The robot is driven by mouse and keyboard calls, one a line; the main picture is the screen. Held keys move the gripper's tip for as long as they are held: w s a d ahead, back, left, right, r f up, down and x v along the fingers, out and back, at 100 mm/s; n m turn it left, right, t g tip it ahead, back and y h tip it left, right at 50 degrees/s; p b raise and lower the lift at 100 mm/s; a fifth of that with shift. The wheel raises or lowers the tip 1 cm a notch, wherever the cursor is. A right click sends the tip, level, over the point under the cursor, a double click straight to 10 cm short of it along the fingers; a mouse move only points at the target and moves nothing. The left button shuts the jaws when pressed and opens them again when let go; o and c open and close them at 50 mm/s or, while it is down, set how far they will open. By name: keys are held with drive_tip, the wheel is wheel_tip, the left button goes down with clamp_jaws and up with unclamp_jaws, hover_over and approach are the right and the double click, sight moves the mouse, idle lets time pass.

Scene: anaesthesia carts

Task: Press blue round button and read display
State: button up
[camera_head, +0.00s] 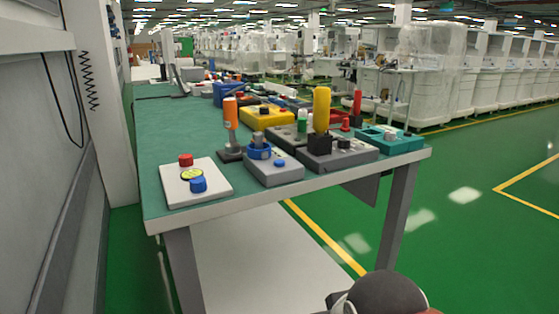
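A white panel box (184,196) lies at the near left corner of the green-topped table. It carries a red round button (186,159), a yellow round face (192,174) and a blue round button (198,185) nearest me. A second, smaller blue button (280,163) sits on a grey box (270,174) to the right, beside a blue ring-shaped part (258,152). I cannot tell which part is a display, and no reading is legible. A dark rounded part of my arm shows at the bottom edge. My gripper's fingers are not in view.
An orange cylinder (231,113) and a yellow one (321,105) stand upright behind the boxes. Yellow (262,115) and teal (390,140) boxes crowd the table (155,145). A wall stands close at left. Green floor is open at right.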

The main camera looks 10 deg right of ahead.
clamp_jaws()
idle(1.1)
